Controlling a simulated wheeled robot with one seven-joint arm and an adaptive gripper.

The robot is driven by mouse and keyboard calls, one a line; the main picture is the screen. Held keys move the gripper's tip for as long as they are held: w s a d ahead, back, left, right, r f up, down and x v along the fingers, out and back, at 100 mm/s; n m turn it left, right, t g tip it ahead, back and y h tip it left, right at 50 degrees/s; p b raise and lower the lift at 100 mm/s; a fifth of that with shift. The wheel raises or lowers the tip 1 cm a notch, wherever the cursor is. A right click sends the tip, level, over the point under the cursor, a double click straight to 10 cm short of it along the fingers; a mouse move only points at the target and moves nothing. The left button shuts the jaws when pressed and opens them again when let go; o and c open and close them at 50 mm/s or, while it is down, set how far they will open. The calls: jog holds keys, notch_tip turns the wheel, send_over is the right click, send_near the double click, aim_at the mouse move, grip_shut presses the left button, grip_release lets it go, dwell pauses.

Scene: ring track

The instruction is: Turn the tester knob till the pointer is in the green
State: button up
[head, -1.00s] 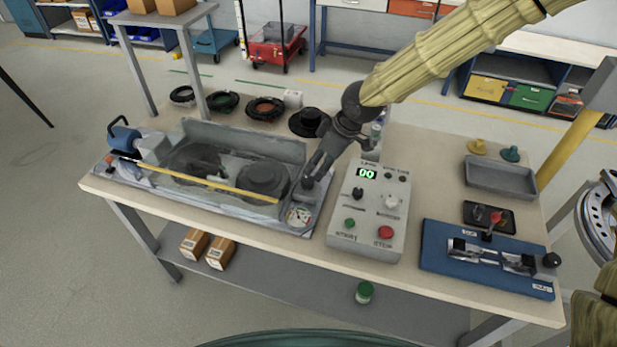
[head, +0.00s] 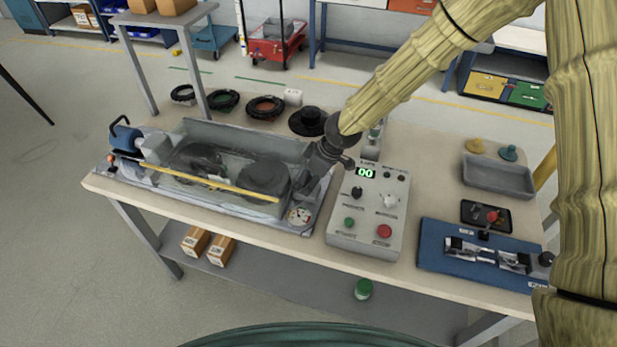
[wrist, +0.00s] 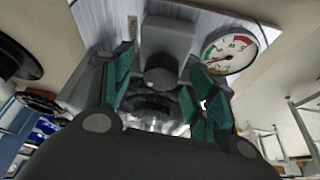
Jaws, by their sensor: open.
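The tester (head: 225,140) is a grey machine with a clear-walled trough at the left of the bench. Its round dial gauge (head: 299,216) sits at the front right corner and shows larger in the wrist view (wrist: 230,47), with coloured arcs; I cannot tell which band the pointer is in. In the wrist view a dark round knob (wrist: 160,76) projects from a grey block beside the gauge. My gripper (head: 307,186) points down at that corner and hides the knob from the head view. Its green-padded fingers (wrist: 160,92) are open, one on each side of the knob, with gaps showing.
A grey control box (head: 368,215) with a green "00" display stands just right of my gripper. A blue fixture (head: 478,262) and a grey tray (head: 498,178) are further right. A black flanged part (head: 309,121) and several coils lie behind the tester.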

jog(key=c, duration=1)
jog(key=shift+c, duration=0.2)
jog(key=shift+f+b, duration=0.1)
jog(key=shift+b, duration=0.35)
jog(key=shift+m+b, duration=0.35)
jog(key=shift+m, duration=0.05)
jog(key=shift+f+m+t+h+b, duration=0.1)
jog(key=shift+m+t+h+b, duration=0.3)
jog(key=shift+m+b, duration=0.55)
jog(key=shift+s+r+m+t+h+b, duration=0.1)
jog(key=shift+m+t+h+b, duration=0.15)
jog(key=shift+m+b, duration=0.55)
jog(key=shift+r+m+t+h+b, duration=0.15)
jog(key=shift+m+t+b, duration=0.1)
jog(key=shift+m+b, duration=0.55)
jog(key=shift+m, duration=0.35)
jog(key=o, duration=1)
